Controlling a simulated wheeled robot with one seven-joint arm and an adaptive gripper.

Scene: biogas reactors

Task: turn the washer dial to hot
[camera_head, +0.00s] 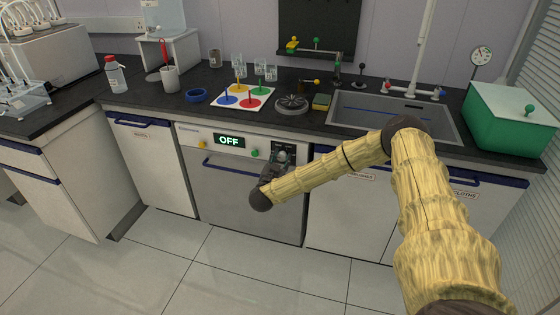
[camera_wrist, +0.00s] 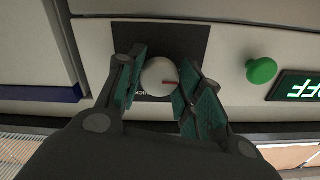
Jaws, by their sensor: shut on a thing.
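The washer (camera_head: 245,190) is a white and grey front under the counter with a display (camera_head: 229,141) reading OFF. Its dial (camera_wrist: 159,77) is a round pale knob on a dark square plate (camera_wrist: 185,40). My gripper (camera_wrist: 160,85) is shut on the dial, one teal-padded finger on each side. In the head view my gripper (camera_head: 279,163) is at the panel's right end and mostly hides the dial. The lettering by the dial is largely covered and I cannot read it.
A green button (camera_wrist: 262,71) sits beside the dial plate, near the display. A blue bar handle (camera_head: 232,166) runs below the panel. The counter above holds a sink (camera_head: 390,112) and several small items. The floor in front is clear.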

